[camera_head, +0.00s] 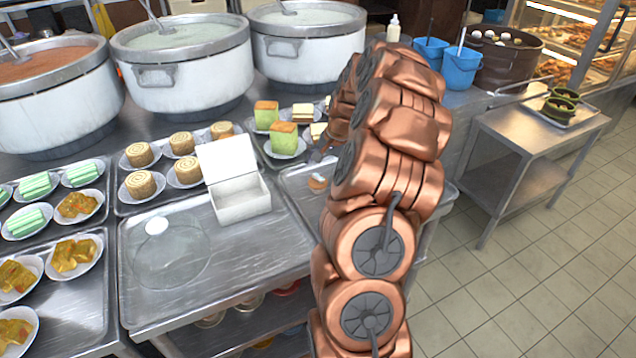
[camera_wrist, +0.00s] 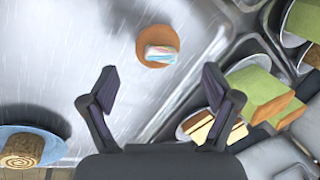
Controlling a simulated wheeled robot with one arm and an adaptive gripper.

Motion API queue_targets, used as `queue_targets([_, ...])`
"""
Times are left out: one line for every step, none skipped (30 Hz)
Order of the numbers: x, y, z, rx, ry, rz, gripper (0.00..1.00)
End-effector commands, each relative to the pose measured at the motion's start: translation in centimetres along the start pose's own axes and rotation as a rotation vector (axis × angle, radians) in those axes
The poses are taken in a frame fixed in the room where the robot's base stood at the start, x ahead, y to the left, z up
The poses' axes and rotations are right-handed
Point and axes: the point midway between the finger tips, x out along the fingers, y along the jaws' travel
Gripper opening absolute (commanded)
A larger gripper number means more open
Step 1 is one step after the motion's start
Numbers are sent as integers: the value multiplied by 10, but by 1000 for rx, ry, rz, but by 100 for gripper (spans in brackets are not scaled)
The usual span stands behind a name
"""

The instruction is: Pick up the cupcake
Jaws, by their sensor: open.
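The cupcake (camera_head: 317,183) sits on a metal tray (camera_head: 297,188) at the right part of the counter in the head view, close beside my arm. In the wrist view the cupcake (camera_wrist: 157,53) shows as a round brown shape with a pale pink, white and blue top, lying ahead of my fingertips. My gripper (camera_wrist: 160,88) is open and empty, with its two dark fingers spread apart. The cupcake lies beyond the gap between them, not touching them. In the head view my arm hides most of my gripper.
Plates with green and layered cakes (camera_wrist: 215,125) lie close to the right finger in the wrist view. A rolled cake (camera_wrist: 20,148) is at lower left. An open white box (camera_head: 240,195) and a clear dome lid (camera_head: 170,255) stand left of the cupcake's tray. Large stockpots (camera_head: 185,60) line the back.

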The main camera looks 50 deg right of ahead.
Motion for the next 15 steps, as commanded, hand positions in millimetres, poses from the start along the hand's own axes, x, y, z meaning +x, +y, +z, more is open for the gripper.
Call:
queue_targets([2,0,1,0,-3,1,88])
queue_targets([4,0,2,0,-3,1,88])
queue_targets([8,1,2,0,-3,1,88])
queue_targets([11,1,2,0,-3,1,88])
queue_targets([14,1,3,0,-3,0,88])
queue_targets([20,2,4,0,-3,0,88])
queue_targets([24,2,4,0,-4,1,88])
queue_targets([28,2,4,0,-3,0,88])
queue_targets([34,2,3,0,-1,-1,88])
queue_targets([38,2,3,0,0,-1,88])
queue_targets([41,2,3,0,0,-1,88])
queue_targets([44,2,3,0,0,-1,88])
queue_targets([46,3,3,0,0,-1,88])
queue_targets([48,3,3,0,0,-1,88])
queue_targets([49,3,3,-1,1,-1,88])
